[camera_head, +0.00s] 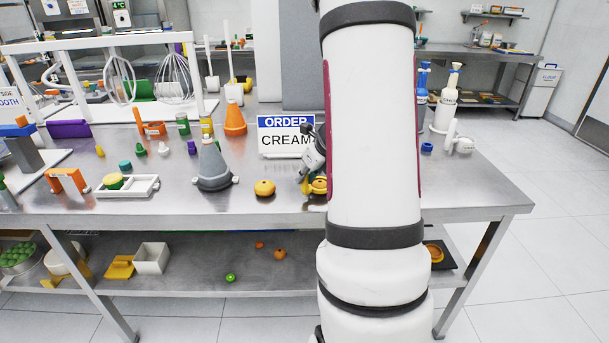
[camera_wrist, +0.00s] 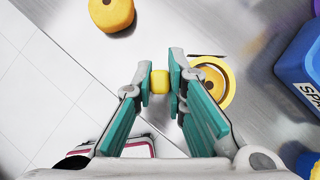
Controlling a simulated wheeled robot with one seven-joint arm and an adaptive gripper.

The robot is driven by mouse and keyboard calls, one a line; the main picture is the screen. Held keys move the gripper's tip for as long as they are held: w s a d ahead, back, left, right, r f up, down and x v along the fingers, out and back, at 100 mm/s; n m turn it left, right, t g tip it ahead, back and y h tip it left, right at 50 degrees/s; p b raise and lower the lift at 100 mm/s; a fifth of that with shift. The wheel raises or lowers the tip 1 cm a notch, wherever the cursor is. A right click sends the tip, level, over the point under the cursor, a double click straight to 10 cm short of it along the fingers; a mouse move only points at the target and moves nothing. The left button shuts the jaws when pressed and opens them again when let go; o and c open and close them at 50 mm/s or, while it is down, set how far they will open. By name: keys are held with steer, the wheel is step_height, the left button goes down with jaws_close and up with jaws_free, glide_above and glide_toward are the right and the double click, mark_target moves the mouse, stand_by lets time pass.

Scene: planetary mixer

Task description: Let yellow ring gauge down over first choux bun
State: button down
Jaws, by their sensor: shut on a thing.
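My gripper (camera_wrist: 160,82) is shut on a small yellow block (camera_wrist: 160,80), which looks like the grip of the yellow ring gauge (camera_wrist: 230,92). The ring lies just right of the fingers in the wrist view, partly covered by the right finger. An orange-brown round shape shows inside the ring; I cannot tell whether the ring is around it or above it. In the head view my gripper (camera_head: 312,165) is low over the table's front, half hidden by my arm, with yellow and a golden bun (camera_head: 320,186) below it. Another choux bun (camera_head: 264,187) sits apart to the left, also in the wrist view (camera_wrist: 111,13).
A grey cone-shaped piece (camera_head: 213,170) stands left of the buns. The order sign (camera_head: 286,136) stands behind them. A blue labelled container (camera_wrist: 302,68) is at the wrist view's right. The table's front edge (camera_head: 240,218) is close. Bare tabletop lies between the two buns.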

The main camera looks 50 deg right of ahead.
steer(key=shift+f+b, duration=0.9)
stand_by(0.5)
stand_by(0.4)
steer(key=shift+r+p, duration=4.05)
steer(key=shift+p, duration=0.05)
